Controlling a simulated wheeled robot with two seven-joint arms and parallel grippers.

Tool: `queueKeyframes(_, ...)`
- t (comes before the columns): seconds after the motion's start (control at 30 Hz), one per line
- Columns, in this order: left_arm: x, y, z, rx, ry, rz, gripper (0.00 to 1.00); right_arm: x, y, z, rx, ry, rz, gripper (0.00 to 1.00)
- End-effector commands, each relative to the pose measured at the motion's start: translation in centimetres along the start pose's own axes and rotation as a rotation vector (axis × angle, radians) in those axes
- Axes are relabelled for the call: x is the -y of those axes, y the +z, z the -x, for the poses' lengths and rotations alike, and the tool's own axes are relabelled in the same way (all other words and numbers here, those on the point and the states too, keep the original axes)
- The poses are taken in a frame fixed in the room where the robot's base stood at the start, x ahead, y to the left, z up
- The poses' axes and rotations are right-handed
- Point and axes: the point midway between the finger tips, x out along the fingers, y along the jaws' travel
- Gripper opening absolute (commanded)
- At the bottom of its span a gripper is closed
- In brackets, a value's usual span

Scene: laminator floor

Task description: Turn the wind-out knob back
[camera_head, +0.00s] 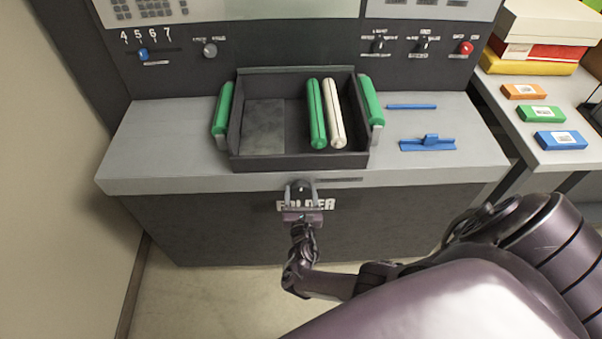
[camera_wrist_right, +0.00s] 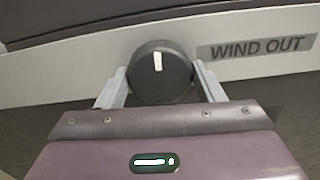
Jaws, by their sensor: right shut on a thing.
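The wind-out knob (camera_wrist_right: 162,75) is a dark round knob with a white mark near the top of its face, on the light front edge of the machine, left of the "WIND OUT" label (camera_wrist_right: 258,47) in the right wrist view. My right gripper (camera_wrist_right: 161,88) has one finger on each side of the knob and is shut on it. In the head view the right gripper (camera_head: 302,196) is at the machine's front edge, below the tray, with the knob's dark top (camera_head: 299,186) just showing between its fingers. My left gripper is not in view.
Above the knob, a dark tray (camera_head: 262,161) with green handles holds a green roll (camera_head: 316,115) and a white roll (camera_head: 334,113). Blue pieces (camera_head: 427,143) lie to its right. A side table (camera_head: 505,90) with coloured boxes stands at the right; a wall is at the left.

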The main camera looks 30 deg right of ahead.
Motion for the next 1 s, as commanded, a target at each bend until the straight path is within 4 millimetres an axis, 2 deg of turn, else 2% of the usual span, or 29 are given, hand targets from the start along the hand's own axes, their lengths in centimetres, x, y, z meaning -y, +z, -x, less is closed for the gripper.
queueKeyframes(0.3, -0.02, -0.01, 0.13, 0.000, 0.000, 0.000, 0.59, -0.04, -0.21, 0.18, -0.005, 0.001, 0.077, 0.39)
queueKeyframes(0.7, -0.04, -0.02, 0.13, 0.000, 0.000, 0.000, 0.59, 0.00, -0.24, 0.18, -0.006, 0.001, 0.083, 0.39)
queueKeyframes(0.73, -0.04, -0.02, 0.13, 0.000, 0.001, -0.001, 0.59, 0.00, -0.24, 0.18, -0.006, 0.001, 0.083, 0.63)
queueKeyframes(0.9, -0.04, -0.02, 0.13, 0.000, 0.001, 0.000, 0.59, 0.00, -0.17, 0.13, -0.004, 0.001, 0.082, 0.83)
queueKeyframes(1.0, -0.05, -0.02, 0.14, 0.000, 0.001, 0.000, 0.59, 0.00, -0.12, 0.09, -0.003, 0.000, 0.081, 0.83)
